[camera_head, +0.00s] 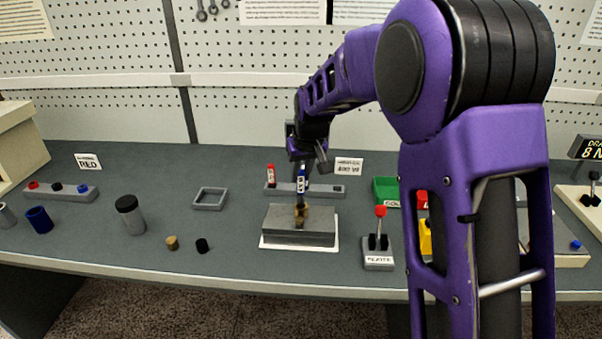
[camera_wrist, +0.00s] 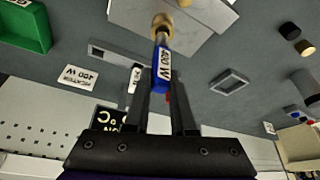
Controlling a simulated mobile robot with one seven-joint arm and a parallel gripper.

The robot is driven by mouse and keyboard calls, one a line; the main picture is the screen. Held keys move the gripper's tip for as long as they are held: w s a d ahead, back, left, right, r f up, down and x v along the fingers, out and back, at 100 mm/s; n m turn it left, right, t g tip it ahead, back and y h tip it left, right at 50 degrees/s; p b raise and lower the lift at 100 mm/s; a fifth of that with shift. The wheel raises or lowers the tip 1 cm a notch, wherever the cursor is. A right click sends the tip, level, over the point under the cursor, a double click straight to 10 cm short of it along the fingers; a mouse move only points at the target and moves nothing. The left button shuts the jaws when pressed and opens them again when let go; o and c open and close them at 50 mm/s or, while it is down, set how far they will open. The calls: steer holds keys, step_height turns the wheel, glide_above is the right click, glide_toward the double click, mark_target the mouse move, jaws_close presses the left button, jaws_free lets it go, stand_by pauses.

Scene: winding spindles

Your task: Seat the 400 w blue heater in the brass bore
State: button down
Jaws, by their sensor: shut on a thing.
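The blue heater (camera_head: 301,182), with a white 400 W label, stands about upright over the grey block (camera_head: 300,226). It also shows in the wrist view (camera_wrist: 161,60). My gripper (camera_head: 302,168) is shut on its upper part; the two dark fingers (camera_wrist: 163,82) flank it in the wrist view. The heater's lower end lines up with the brass bore (camera_head: 300,211), seen end-on in the wrist view (camera_wrist: 162,21). The tip is at the brass mouth; I cannot tell whether it is inside or just above.
A grey rack (camera_head: 325,191) with a red-topped heater (camera_head: 270,173) stands behind the block. A red-knobbed switch (camera_head: 380,240) and a green bin (camera_head: 384,188) are to the right. A brass piece (camera_head: 172,243) and a black piece (camera_head: 202,246) lie left. Table between is clear.

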steer(key=shift+f+b, duration=1.25)
steer(key=shift+f, duration=0.55)
stand_by(1.9)
steer(key=c, duration=0.7)
jaws_free()
steer(key=p+v, duration=0.1)
steer(key=v, duration=1.6)
steer(key=shift+s+r, duration=0.1)
steer(key=shift+r, duration=0.1)
